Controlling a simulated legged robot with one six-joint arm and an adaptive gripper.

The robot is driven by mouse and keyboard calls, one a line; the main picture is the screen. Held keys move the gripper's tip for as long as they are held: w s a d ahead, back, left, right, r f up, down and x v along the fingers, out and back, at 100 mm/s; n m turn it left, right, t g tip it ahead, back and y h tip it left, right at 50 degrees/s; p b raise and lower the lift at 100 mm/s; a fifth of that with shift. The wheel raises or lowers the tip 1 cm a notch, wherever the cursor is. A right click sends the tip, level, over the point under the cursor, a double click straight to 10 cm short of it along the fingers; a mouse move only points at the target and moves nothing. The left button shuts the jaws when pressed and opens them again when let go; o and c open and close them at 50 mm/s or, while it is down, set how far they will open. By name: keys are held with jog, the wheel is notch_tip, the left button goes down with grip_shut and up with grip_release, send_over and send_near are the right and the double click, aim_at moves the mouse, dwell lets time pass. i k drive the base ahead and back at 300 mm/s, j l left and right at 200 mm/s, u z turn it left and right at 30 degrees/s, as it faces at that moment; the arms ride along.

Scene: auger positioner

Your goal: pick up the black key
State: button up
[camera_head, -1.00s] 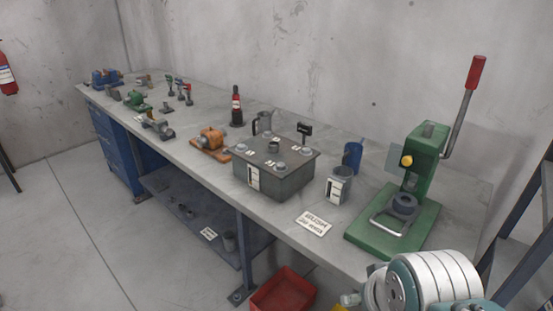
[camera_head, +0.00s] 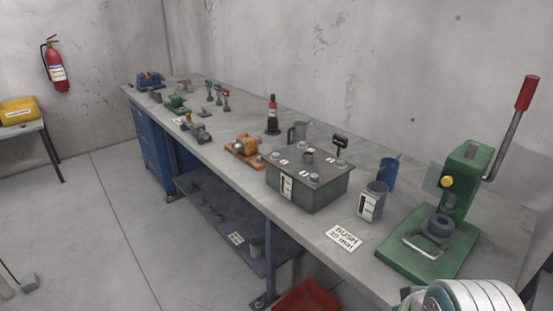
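A small black part with a flat, paddle-like head (camera_head: 341,140) stands upright at the back right of a grey metal box (camera_head: 310,192) on the workbench. It looks like the black key, but it is too small to be certain. Its stem appears to meet the box's top or stand just behind it; I cannot tell which. Only a rounded white and teal part of my own arm shows at the bottom right. My gripper's fingers are not in view.
The long grey workbench (camera_head: 385,250) also carries a green press (camera_head: 460,195) with a red-tipped lever, a grey can (camera_head: 373,200), a blue cup (camera_head: 388,173), a "BUSH 30 mm" card (camera_head: 344,239) and an orange tool (camera_head: 243,149). A red bin (camera_head: 306,300) sits below. Open floor lies left.

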aim_at(341, 142)
jog(key=i+j+z, duration=0.15)
jog(key=z, duration=0.25)
jog(key=i+j+z, duration=0.1)
jog(key=j+z, duration=0.25)
jog(key=i+j+z, duration=0.1)
jog(key=j+z, duration=0.15)
jog(key=z, duration=0.15)
jog(key=i+j+z, duration=0.15)
jog(key=j, duration=0.85)
jog(key=j+z, duration=0.15)
jog(key=j, duration=0.9)
jog(key=i, duration=0.05)
